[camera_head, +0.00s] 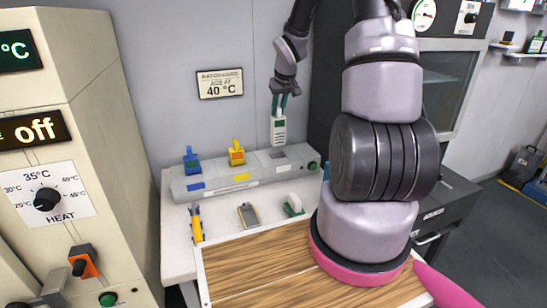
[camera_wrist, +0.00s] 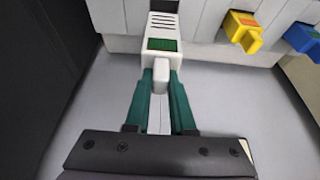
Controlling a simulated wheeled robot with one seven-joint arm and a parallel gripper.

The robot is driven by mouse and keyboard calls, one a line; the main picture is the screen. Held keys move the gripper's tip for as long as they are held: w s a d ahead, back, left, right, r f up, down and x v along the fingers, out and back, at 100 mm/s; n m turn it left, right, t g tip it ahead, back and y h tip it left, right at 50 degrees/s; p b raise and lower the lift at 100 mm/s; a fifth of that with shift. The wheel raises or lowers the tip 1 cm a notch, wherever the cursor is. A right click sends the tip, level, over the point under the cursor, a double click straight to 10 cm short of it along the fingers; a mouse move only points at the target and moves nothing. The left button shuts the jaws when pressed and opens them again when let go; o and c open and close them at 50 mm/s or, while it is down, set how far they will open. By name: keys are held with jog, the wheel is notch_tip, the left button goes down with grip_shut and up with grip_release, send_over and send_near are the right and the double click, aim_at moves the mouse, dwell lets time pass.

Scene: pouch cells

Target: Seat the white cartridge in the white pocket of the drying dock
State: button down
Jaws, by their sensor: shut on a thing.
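The white cartridge (camera_head: 278,131) hangs upright in my gripper (camera_head: 281,103), above the right part of the grey drying dock (camera_head: 212,184). My gripper's green fingers are shut on the cartridge's narrow handle; they also show in the wrist view (camera_wrist: 160,100). There the white cartridge (camera_wrist: 150,60) has a green label and dark slots. The white-marked pocket (camera_head: 278,155) is a dark opening just below the cartridge in the head view. I cannot tell whether the cartridge's lower end touches it.
A blue cartridge (camera_head: 191,160) and a yellow cartridge (camera_head: 237,152) stand in the dock to the left. A green button (camera_head: 313,166) is at its right end. A yellow item (camera_head: 197,225), a grey device (camera_head: 248,215) and a green-and-white item (camera_head: 293,205) lie in front.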

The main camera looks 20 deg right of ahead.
aim_at(278, 133)
notch_tip(278, 133, down, 6)
jog(key=shift+w+r, duration=0.15)
jog(key=shift+r, duration=0.05)
jog(key=shift+f, duration=2.2)
jog(key=c, duration=0.8)
grip_release()
jog(key=shift+o, duration=0.2)
jog(key=s+a+r+m, duration=0.1)
jog(key=s+r, duration=0.4)
jog(key=r, duration=0.4)
jog(key=s+a+r+t+h, duration=0.1)
jog(key=s+r, duration=0.3)
jog(key=r, duration=0.5)
jog(key=s+a+r+m, duration=0.1)
jog(key=s+r, duration=0.4)
jog(key=r, duration=0.3)
jog(key=s+a+r+m+y, duration=0.1)
jog(key=s+a+r, duration=0.2)
jog(key=s, duration=0.4)
jog(key=s+a+r+m+t+y, duration=0.1)
jog(key=s+a+r+y, duration=0.1)
jog(key=s+r, duration=0.4)
jog(key=s+a, duration=0.1)
jog(key=s, duration=0.1)
jog(key=shift+s+a+r+t, duration=0.25)
jog(key=shift+s+a+t, duration=0.05)
jog(key=shift+a, duration=0.1)
